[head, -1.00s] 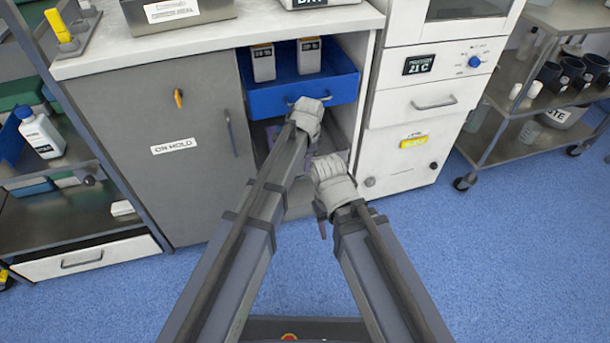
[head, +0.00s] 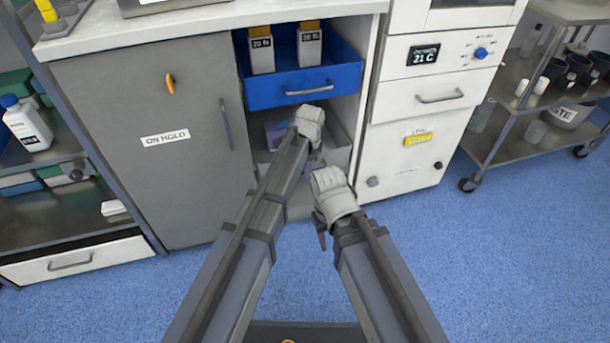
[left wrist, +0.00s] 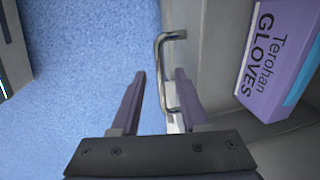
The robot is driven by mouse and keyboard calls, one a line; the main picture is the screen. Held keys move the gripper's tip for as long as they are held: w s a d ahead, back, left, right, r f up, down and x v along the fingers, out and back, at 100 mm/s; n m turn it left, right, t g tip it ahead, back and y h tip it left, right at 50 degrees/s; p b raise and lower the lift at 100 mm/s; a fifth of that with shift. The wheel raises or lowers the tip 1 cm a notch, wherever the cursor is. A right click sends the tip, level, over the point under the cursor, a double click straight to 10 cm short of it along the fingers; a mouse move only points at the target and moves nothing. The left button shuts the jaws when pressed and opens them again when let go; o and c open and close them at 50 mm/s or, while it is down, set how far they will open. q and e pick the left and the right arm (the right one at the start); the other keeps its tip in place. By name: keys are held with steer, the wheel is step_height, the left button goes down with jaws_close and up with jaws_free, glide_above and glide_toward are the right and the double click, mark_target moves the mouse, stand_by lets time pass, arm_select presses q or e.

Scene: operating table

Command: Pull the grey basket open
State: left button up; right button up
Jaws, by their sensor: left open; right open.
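The grey basket (head: 338,152) sits low in the open bay, under the blue basket, and my left arm covers part of it. In the left wrist view its grey wall (left wrist: 205,75) and metal bar handle (left wrist: 176,36) show, with a purple glove box (left wrist: 275,55) inside. My left gripper (head: 308,130) is in front of the grey basket. In the left wrist view its open fingers (left wrist: 159,75) stand on either side of the handle; contact cannot be told. My right gripper (head: 328,205) is open and empty, lower and to the right, above the floor.
The blue basket (head: 270,95) juts out above, holding two cartons. A grey door (head: 150,200) marked ON HOLD is shut at left. A white drawer cabinet (head: 410,160) stands at right. The blue floor (head: 500,270) in front is clear.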

arm_select(q)
steer(key=shift+w+f, duration=0.1)
steer(key=shift+f, duration=0.35)
steer(key=shift+c, duration=0.4)
jaws_close()
stand_by(0.8)
